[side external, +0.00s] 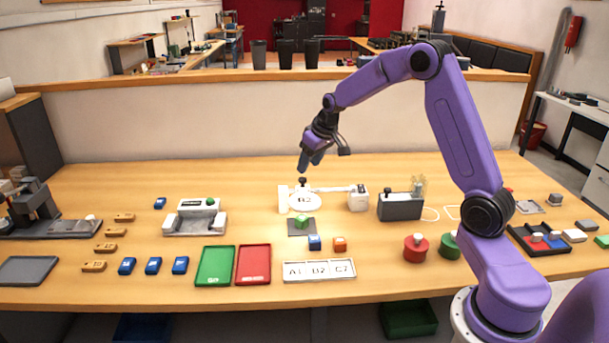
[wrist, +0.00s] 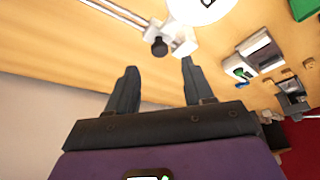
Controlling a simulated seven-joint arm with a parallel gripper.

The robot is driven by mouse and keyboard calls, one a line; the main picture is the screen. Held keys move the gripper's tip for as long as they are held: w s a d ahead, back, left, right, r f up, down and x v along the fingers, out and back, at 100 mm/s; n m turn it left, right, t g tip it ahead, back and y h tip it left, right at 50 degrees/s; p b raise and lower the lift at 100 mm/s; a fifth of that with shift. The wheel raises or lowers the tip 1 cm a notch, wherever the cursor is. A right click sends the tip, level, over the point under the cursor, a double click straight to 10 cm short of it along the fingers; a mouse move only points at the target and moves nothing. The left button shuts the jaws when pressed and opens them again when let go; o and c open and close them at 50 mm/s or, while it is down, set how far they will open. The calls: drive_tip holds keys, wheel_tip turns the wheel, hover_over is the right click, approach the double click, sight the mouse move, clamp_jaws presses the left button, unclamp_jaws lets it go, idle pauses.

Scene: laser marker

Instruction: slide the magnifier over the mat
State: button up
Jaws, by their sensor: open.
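My gripper (side external: 308,163) points down above and slightly behind the knob, open and empty. In the wrist view, the knob (wrist: 158,46) lies ahead of the gap between my fingertips (wrist: 158,70), apart from both. Part of the lens (wrist: 198,10) shows at the top edge.
A white block (side external: 358,199) ends the rail on the right, beside a grey box (side external: 400,206). A white fixture (side external: 195,218) stands left. The table behind the rail is clear.

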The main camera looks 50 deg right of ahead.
sight(302, 178)
drive_tip(key=x, duration=0.5)
drive_tip(key=shift+w+f, duration=0.15)
drive_tip(key=shift+f, duration=0.15)
drive_tip(key=shift+a, duration=0.1)
clamp_jaws()
